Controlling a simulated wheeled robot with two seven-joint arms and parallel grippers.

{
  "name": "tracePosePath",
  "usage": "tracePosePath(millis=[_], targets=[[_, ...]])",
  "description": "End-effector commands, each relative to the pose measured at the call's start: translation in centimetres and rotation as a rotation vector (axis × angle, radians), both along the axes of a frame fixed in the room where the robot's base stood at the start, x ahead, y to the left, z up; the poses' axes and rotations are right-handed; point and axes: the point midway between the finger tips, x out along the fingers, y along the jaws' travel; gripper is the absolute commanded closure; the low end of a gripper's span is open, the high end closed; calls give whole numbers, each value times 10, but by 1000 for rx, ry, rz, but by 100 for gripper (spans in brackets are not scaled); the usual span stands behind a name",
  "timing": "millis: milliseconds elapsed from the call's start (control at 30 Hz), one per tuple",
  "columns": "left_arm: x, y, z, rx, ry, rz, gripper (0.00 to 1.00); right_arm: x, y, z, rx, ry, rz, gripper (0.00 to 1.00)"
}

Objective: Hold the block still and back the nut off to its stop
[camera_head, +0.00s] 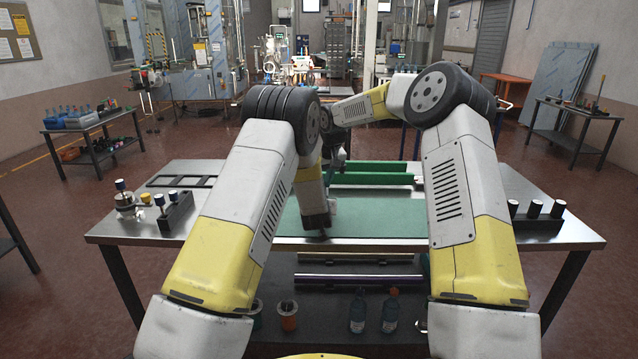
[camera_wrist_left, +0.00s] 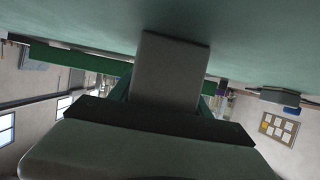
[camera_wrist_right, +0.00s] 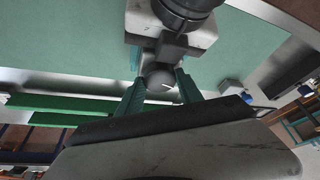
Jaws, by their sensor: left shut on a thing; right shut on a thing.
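In the left wrist view a grey block (camera_wrist_left: 170,70) sits between the green fingers of my left gripper (camera_wrist_left: 165,100), which is shut on it above the green mat. In the right wrist view my right gripper (camera_wrist_right: 160,88) is shut around a rounded grey nut (camera_wrist_right: 158,77). The nut lies right beside the dark part below the pale housing of my left gripper (camera_wrist_right: 170,30). In the head view both grippers meet over the middle of the table, and my left forearm hides most of the block and nut. Thread and stop cannot be made out.
The steel table (camera_head: 270,243) carries a green mat (camera_head: 390,215) and green bars (camera_head: 370,172) behind. Bottles (camera_head: 358,312) and rods (camera_head: 355,281) lie below. The front mat is clear.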

Motion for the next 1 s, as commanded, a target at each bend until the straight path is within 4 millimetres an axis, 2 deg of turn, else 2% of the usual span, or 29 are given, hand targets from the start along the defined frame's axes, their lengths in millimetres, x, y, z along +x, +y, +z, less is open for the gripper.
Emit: tracePosePath(millis=[400, 867, 900, 1000], targets=[[0, 1, -1, 0, 2, 1, 99, 0, -1, 0, 0, 1, 168, 98], [0, 1, -1, 0, 2, 1, 99, 0, -1, 0, 0, 0, 184, 98], [0, 1, -1, 0, 2, 1, 99, 0, -1, 0, 0, 0, 184, 53], [0, 1, -1, 0, 2, 1, 99, 0, -1, 0, 0, 0, 184, 35]])
